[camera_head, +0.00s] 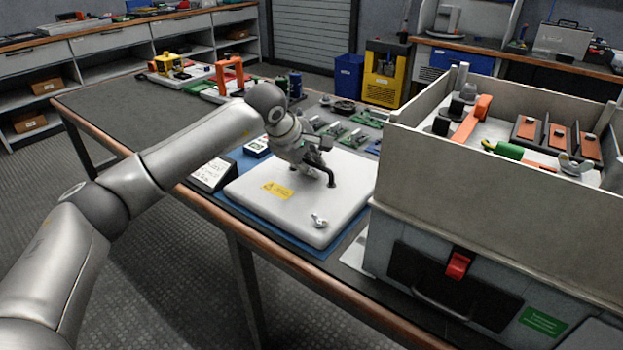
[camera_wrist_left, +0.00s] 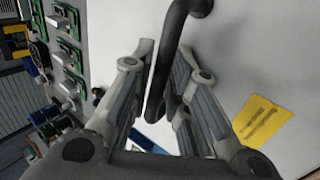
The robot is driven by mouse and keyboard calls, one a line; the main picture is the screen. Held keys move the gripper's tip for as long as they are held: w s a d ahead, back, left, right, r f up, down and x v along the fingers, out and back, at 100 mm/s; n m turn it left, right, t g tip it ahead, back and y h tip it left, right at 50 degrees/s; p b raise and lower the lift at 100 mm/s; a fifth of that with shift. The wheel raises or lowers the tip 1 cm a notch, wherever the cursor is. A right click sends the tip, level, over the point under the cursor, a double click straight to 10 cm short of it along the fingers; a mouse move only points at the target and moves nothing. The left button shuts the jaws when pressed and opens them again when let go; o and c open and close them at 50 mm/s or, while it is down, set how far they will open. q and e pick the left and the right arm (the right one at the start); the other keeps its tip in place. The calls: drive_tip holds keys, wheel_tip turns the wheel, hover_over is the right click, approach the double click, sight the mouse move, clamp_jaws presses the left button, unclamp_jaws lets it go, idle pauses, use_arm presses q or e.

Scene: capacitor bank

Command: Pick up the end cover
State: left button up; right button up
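The end cover (camera_head: 285,215) is a flat pale-grey panel with rounded corners, a yellow warning label (camera_head: 277,191) and a black bar handle (camera_head: 331,180). It lies on a blue mat (camera_head: 262,232) on the workbench. My left gripper (camera_head: 319,170) is above the cover at the handle. The cover (camera_wrist_left: 245,55) fills the right of that view. The right gripper is not in view.
A large open grey bin (camera_head: 430,180) with capacitor parts stands right of the cover. A wing-like metal latch (camera_head: 319,220) is on the cover's front corner. The bench's far left is clear.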

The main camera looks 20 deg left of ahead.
use_arm(q)
clamp_jaws()
drive_tip(key=shift+r, duration=0.1)
drive_tip(key=shift+w+r, duration=0.1)
drive_tip(key=shift+r, duration=0.4)
wheel_tip(320, 180, up, 2)
drive_tip(key=shift+r+p, duration=0.15)
drive_tip(key=shift+p, duration=0.3)
drive_tip(key=s+a+r+p, duration=0.1)
drive_tip(key=s+a+r, duration=0.8)
drive_tip(key=s, duration=0.1)
drive_tip(key=shift+a+r, duration=0.3)
drive_tip(key=shift+a, duration=0.1)
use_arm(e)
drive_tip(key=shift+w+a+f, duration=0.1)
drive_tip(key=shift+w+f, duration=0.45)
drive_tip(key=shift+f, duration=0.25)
